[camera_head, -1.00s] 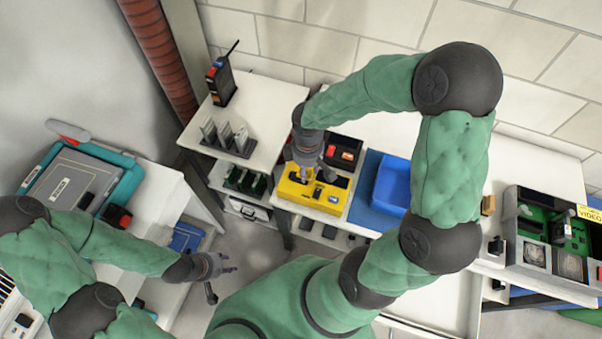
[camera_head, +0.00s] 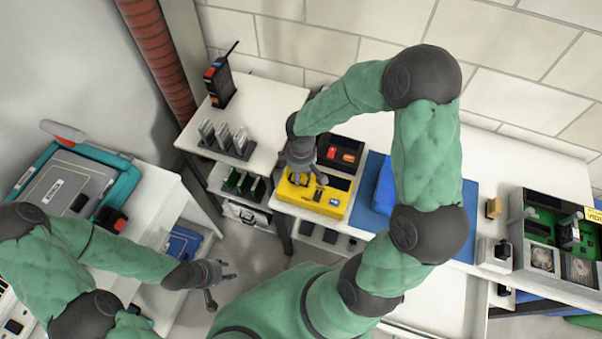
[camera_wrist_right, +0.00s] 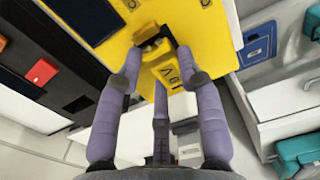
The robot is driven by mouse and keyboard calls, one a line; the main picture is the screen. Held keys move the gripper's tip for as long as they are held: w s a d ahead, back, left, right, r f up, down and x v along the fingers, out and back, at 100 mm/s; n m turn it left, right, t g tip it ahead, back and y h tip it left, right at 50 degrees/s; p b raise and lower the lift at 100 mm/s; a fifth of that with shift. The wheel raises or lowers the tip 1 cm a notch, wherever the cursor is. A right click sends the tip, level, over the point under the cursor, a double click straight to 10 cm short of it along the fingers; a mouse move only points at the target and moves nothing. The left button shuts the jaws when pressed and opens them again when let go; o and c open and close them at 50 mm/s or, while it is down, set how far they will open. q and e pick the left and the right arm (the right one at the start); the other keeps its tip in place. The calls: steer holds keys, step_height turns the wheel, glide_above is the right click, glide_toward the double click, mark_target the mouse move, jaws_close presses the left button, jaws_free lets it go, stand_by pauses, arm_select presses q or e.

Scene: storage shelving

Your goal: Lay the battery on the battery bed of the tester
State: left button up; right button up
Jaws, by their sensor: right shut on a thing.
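My right gripper (camera_head: 303,180) is low over the tester's left part. In the wrist view its fingertips (camera_wrist_right: 157,50) close around a small dark-and-yellow piece, apparently the battery (camera_wrist_right: 150,36), at the tester's face. The fingers hide most of it, and I cannot tell whether it touches the bed. My left gripper (camera_head: 219,280) is open and empty, away from the bench.
A black box with red and orange buttons (camera_head: 341,152) stands behind the tester. A blue bin (camera_head: 384,190) on a blue mat is right of it, partly behind my arm. A rack (camera_head: 228,144) and a radio (camera_head: 219,82) stand on the left shelf.

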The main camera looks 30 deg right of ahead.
mark_target(301, 175)
steer(key=shift+f, duration=0.2)
steer(key=o, duration=1.1)
steer(key=shift+r, duration=0.2)
steer(key=shift+r, duration=0.35)
step_height(301, 175, up, 11)
steer(key=p, duration=0.4)
steer(key=shift+r, duration=0.15)
